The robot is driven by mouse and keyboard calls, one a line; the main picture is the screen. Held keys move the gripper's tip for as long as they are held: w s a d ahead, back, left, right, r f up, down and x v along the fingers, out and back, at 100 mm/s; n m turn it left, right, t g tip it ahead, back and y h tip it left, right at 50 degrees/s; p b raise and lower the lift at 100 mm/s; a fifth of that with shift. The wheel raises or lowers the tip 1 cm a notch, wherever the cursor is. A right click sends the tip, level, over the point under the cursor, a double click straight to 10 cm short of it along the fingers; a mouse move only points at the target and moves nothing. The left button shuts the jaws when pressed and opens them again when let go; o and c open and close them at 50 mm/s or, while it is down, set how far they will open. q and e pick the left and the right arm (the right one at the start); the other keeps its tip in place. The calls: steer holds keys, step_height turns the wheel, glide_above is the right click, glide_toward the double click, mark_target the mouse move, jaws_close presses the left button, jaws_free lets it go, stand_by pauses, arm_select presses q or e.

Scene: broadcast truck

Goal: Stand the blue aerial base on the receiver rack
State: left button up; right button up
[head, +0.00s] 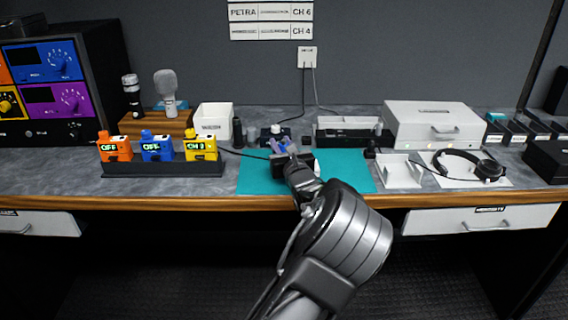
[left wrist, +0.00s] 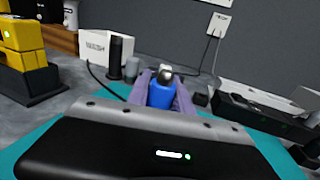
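The blue aerial base (left wrist: 160,95) is a small blue cylinder, seen in the left wrist view between my two pale purple fingers, with no gap showing on either side. A silver and black top shows above or just behind it; I cannot tell which. In the head view my left gripper (head: 284,149) is over the back of the teal mat, its fingers around a bit of blue, and appears shut on the base. The receiver rack (head: 54,85), a black case with orange, blue, purple and yellow units, stands at the far left. My right gripper is not in view.
A black dock (head: 163,168) holds orange, blue and yellow packs. Behind it are microphones on a wooden block (head: 155,124) and a white bin (head: 213,120). A white case (head: 432,124), white stand (head: 400,171) and headphones (head: 470,165) lie right. The teal mat (head: 345,170) has bare room.

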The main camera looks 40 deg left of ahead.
arm_select(q)
jaws_close()
steer(key=shift+r, duration=0.1)
stand_by(0.8)
